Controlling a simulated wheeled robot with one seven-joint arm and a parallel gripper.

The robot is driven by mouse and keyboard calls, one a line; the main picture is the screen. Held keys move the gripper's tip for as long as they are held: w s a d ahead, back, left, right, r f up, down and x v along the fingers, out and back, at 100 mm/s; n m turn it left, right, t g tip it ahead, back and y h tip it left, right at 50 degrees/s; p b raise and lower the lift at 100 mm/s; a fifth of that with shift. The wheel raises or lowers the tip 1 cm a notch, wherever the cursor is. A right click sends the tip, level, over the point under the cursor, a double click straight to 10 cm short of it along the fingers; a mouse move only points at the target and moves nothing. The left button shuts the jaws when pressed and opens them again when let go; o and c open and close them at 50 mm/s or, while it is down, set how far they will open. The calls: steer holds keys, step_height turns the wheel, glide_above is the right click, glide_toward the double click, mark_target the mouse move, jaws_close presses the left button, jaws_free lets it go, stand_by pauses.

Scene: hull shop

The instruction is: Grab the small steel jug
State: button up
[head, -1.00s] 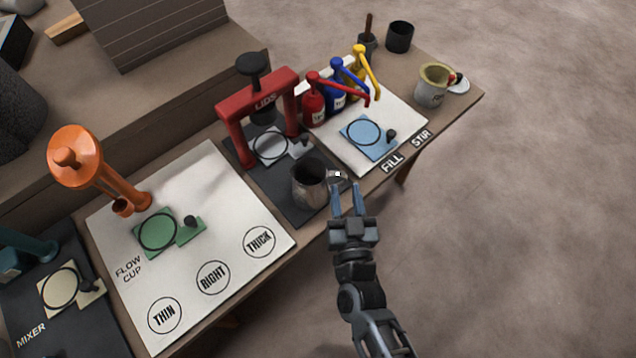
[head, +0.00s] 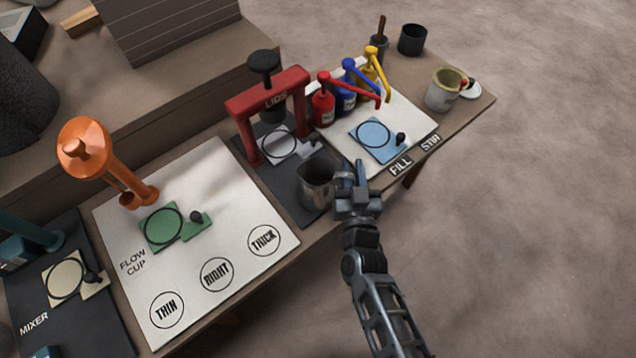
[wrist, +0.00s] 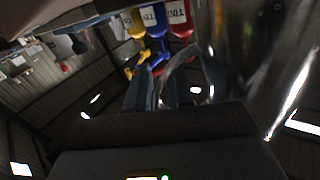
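The small steel jug (head: 316,192) stands upright on the dark mat of the lid press in the head view, with its handle side facing right. My gripper (head: 353,172) is at its right side, level with the handle, with its fingers by the handle. In the wrist view the shiny jug wall (wrist: 262,70) fills the right side. The curved handle (wrist: 183,58) shows close to my fingertips (wrist: 158,78). Whether the fingers are shut on the handle or still slightly apart around it is not clear.
The red lid press (head: 247,118) stands behind the jug. Red, blue and yellow pump bottles (head: 347,95) stand at the back right, with a blue pad (head: 377,148) in front. The white flow-cup board (head: 190,275) lies left. A paint can (head: 441,95) stands far right. Open floor lies right.

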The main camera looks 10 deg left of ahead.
jaws_close()
steer(key=shift+r, duration=0.2)
stand_by(0.5)
steer(key=s+d+r+b, duration=0.1)
steer(key=s+d+r, duration=0.1)
steer(key=d+r, duration=0.8)
steer(key=shift+s+d+r, duration=0.3)
steer(key=shift+s+d, duration=0.1)
steer(key=shift+d, duration=0.15)
stand_by(0.3)
steer(key=shift+d, duration=0.1)
stand_by(2.9)
